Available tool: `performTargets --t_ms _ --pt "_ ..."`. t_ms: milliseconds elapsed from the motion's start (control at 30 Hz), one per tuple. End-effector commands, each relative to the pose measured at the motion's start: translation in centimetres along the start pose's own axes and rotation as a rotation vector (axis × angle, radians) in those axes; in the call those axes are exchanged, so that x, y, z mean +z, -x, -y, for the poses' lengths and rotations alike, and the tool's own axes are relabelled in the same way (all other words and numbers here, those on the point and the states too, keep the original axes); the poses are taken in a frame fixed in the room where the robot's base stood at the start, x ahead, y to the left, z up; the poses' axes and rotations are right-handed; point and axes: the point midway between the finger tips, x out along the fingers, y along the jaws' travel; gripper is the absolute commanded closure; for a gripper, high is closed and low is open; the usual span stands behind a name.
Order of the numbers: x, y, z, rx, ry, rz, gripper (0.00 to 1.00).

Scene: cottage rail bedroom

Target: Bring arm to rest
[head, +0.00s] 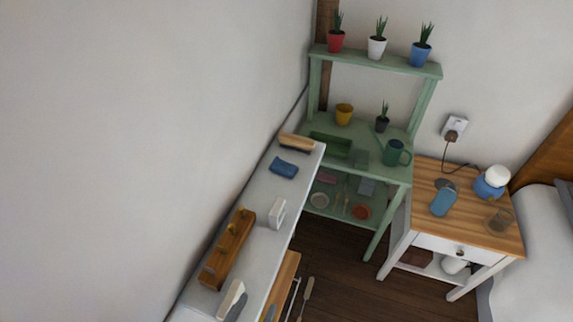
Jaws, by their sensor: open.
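My arm and my gripper do not show in the head view. The task names no other object. Whether the gripper is near anything cannot be told from this view.
A narrow white shelf (263,215) along the left wall bears a wooden peg rack (228,247), a folded blue cloth (284,168) and a brush (297,142). A green plant stand (397,172) fills the corner. A wood-topped nightstand (478,224) stands beside the bed (535,265).

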Motion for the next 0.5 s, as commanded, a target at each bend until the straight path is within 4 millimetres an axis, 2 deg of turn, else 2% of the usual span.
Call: performTargets --t_ms 333,500 --pt "-2.7 -1.8 1.9 0.037 -0.119 -0.087 0.57" --pt "-4.8 -2.8 3.5 0.061 -0.229 -0.158 0.57"
